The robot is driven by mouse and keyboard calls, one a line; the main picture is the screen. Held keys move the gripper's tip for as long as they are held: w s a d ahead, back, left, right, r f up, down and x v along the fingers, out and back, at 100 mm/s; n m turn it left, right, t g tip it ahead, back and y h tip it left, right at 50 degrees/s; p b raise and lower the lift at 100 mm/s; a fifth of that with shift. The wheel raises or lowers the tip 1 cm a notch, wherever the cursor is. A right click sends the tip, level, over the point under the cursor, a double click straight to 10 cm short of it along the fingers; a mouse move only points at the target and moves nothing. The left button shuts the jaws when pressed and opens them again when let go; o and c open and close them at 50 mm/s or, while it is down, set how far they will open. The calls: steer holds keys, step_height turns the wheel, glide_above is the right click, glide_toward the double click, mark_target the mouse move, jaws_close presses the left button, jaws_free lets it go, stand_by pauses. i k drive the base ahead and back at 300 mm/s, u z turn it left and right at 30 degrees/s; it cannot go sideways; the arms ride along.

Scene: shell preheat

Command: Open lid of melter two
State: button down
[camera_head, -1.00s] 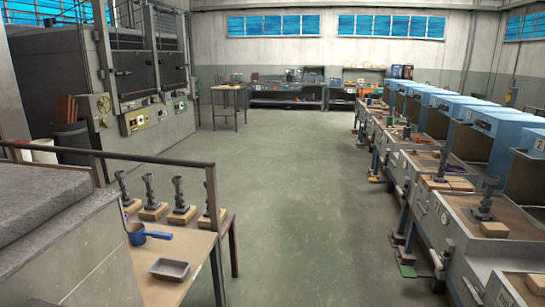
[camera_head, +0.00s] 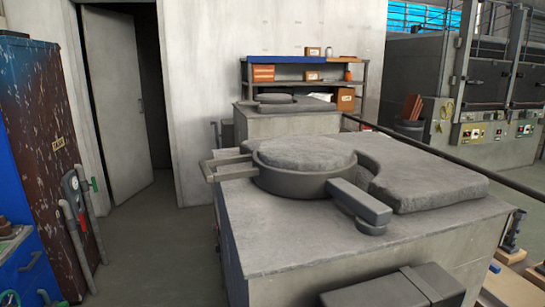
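A grey block-shaped melter (camera_head: 300,235) fills the middle of the head view. On its top sits a round lid (camera_head: 303,153), flat and closed over the opening, with a darker round rim (camera_head: 290,182) around it. A bar-like handle (camera_head: 222,172) sticks out at the lid's left. A thick arm-like block (camera_head: 360,204) reaches from the rim to the front right. A second, similar melter (camera_head: 290,122) with a round lid (camera_head: 276,98) stands behind. I see no number on either, so I cannot tell which is melter two. My gripper is not in view.
A thick grey slab (camera_head: 425,185) lies on the near melter's right. A rusty dark cabinet (camera_head: 60,150) and blue bench (camera_head: 30,265) stand at left. A door (camera_head: 118,105) is ajar. Floor (camera_head: 155,240) is clear between cabinet and melter. A railing (camera_head: 450,158) runs right.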

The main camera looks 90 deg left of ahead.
mark_target(300, 166)
steer(key=u, duration=1.05)
steer(key=i, duration=3.55)
steer(key=u, duration=5.05)
